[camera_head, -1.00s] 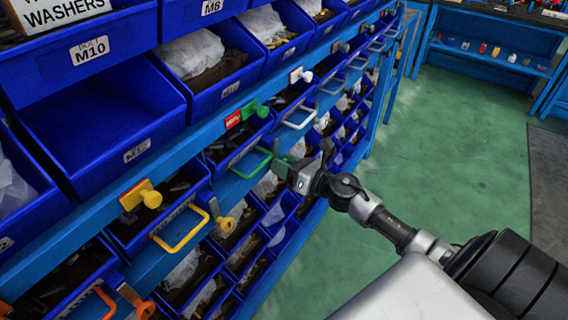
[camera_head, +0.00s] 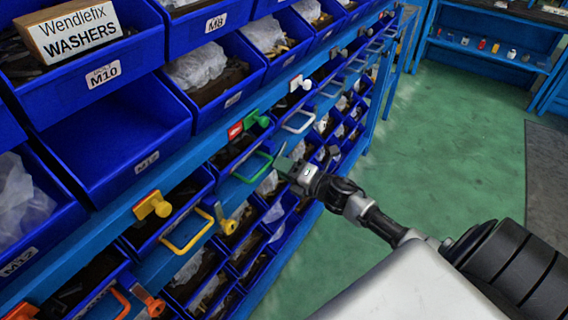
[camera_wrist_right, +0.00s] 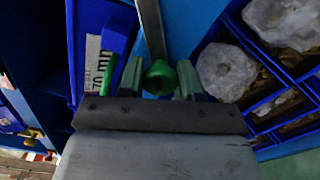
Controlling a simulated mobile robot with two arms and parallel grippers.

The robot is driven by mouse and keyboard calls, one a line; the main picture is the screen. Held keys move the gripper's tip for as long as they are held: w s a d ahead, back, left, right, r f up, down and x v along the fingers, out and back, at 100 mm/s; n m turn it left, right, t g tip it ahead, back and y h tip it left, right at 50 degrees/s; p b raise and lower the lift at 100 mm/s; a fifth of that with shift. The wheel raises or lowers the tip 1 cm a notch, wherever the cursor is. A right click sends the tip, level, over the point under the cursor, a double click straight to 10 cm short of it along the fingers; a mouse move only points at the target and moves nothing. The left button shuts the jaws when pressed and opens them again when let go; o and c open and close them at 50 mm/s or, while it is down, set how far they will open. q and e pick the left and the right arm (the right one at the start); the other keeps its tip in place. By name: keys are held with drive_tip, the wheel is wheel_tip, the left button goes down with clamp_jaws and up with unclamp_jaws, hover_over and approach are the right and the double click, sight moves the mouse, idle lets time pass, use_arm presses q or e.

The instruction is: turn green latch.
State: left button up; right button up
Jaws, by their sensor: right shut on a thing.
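My right gripper (camera_head: 283,164) is at the lower green latch beside the green drawer handle (camera_head: 252,167) on the blue rack. In the right wrist view the round green knob of the green latch (camera_wrist_right: 160,76) sits between the two fingers of the right gripper (camera_wrist_right: 160,82), which are shut on it. In the head view the gripper hides most of this latch. A second green latch (camera_head: 256,120) is higher up, next to a red label, and nothing touches it. My left gripper is not in view.
Yellow latches (camera_head: 153,205) with a yellow handle (camera_head: 187,232) are nearer, and a white latch (camera_head: 301,83) is farther along. Blue bins (camera_head: 110,135) stand above the rail. The green floor (camera_head: 450,140) to the right is clear.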

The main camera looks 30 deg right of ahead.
drive_tip(key=m+p, duration=0.1)
drive_tip(key=m, duration=0.2)
drive_tip(key=shift+r+m+p, duration=0.1)
drive_tip(key=shift+m+p, duration=0.2)
drive_tip(key=shift+p, duration=0.05)
drive_tip(key=shift+m+p, duration=0.65)
drive_tip(key=shift+m, duration=0.85)
drive_tip(key=o, duration=0.9)
drive_tip(key=b+v, duration=0.1)
drive_tip(key=v, duration=0.9)
drive_tip(key=shift+s+d, duration=0.2)
drive_tip(key=shift+s, duration=0.15)
